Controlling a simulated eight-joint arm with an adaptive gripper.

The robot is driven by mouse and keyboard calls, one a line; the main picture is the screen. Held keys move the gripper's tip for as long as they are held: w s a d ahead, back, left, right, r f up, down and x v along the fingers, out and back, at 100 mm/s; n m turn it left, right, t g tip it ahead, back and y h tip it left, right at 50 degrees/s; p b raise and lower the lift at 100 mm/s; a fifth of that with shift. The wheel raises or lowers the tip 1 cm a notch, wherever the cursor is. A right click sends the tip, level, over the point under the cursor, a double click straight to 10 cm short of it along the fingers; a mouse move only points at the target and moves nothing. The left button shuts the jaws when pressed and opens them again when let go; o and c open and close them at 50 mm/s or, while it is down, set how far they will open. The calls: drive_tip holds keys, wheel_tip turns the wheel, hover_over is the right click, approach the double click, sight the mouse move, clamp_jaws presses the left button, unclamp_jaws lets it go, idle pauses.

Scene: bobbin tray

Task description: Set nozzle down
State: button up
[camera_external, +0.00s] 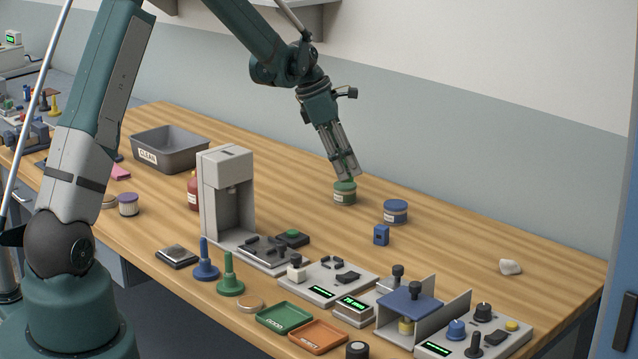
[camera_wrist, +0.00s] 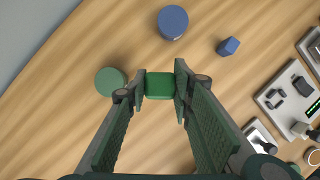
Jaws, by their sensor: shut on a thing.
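My gripper (camera_external: 347,177) is shut on a small green block (camera_wrist: 160,86), which I take to be the nozzle. In the wrist view the block sits between the fingertips. In the external view I cannot make it out clearly from the fingers and the green-lidded jar (camera_external: 344,196) behind them. That jar also shows in the wrist view (camera_wrist: 110,82), left of the fingers and apart from the block. The gap between the block and the table cannot be told.
A blue-lidded jar (camera_external: 395,213) and a small blue block (camera_external: 381,235) stand to the right. A grey dispenser stand (camera_external: 228,195) and a grey bin (camera_external: 170,150) are to the left. Trays and control panels fill the front edge. Bare table lies toward the back right.

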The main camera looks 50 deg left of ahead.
drive_tip(key=s+a+n, duration=0.1)
drive_tip(key=s+a, duration=0.3)
drive_tip(key=a, duration=0.7)
drive_tip(key=s+a+n+y, duration=0.1)
drive_tip(key=s+a, duration=0.3)
drive_tip(key=a, duration=0.7)
drive_tip(key=s+a+n+t, duration=0.1)
drive_tip(key=s+a, duration=0.3)
drive_tip(key=a, duration=0.6)
drive_tip(key=shift+s+a+n, duration=0.4)
drive_tip(key=shift+n, duration=0.4)
drive_tip(key=shift+f, duration=3.05)
drive_tip(key=shift+f, duration=0.15)
drive_tip(key=shift+f, duration=1.7)
drive_tip(key=shift+f, duration=0.15)
